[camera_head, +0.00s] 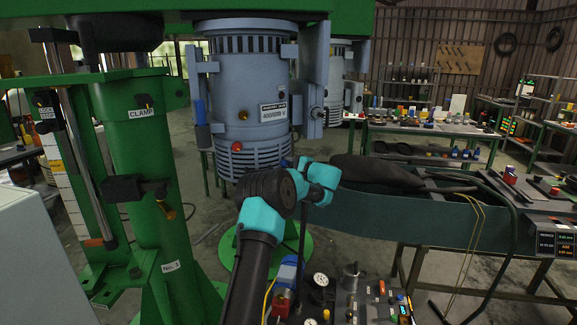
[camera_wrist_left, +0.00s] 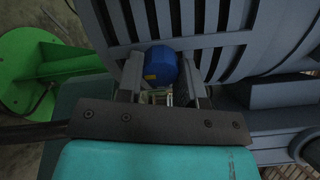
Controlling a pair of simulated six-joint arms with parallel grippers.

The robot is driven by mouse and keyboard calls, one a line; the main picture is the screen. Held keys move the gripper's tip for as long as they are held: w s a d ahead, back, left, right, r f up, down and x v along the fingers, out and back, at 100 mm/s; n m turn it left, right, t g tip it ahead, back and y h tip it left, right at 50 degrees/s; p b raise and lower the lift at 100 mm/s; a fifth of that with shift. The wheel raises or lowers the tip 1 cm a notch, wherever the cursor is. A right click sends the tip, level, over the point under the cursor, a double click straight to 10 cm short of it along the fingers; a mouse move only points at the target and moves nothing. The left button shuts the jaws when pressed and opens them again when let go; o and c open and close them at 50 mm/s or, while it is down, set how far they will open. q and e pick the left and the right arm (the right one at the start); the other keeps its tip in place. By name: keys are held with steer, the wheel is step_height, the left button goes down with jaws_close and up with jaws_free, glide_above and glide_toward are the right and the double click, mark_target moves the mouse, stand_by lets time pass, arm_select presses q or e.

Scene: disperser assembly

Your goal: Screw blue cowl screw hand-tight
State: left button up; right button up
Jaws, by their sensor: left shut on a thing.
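The blue cowl screw (camera_wrist_left: 161,63) shows in the left wrist view, its round blue head with a small yellow mark against the slatted cowl. My left gripper (camera_wrist_left: 161,88) is shut on it, with one grey finger on each side. The grey-blue slatted cowl (camera_head: 247,163) is at the bottom of the upright motor (camera_head: 250,85) in the head view. My left arm reaches up to the cowl's lower right side. The screw's thread is hidden, so I cannot tell how deep it sits. My right gripper is out of view.
A green column (camera_head: 145,150) marked CLAMP stands to the left of the motor. Below my arm is a panel with gauges (camera_head: 320,280) and buttons. A long grey-green bench or trough (camera_head: 420,215) lies to the right. Tables with parts stand behind.

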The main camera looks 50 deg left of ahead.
arm_select(q)
steer(key=shift+r+m, duration=0.15)
steer(key=shift+m, duration=0.35)
steer(key=o, duration=0.9)
steer(key=shift+d, duration=0.15)
steer(key=w+d, duration=0.1)
steer(key=d, duration=0.4)
steer(key=w+d, duration=0.1)
steer(key=d, duration=1.1)
steer(key=shift+w, duration=0.4)
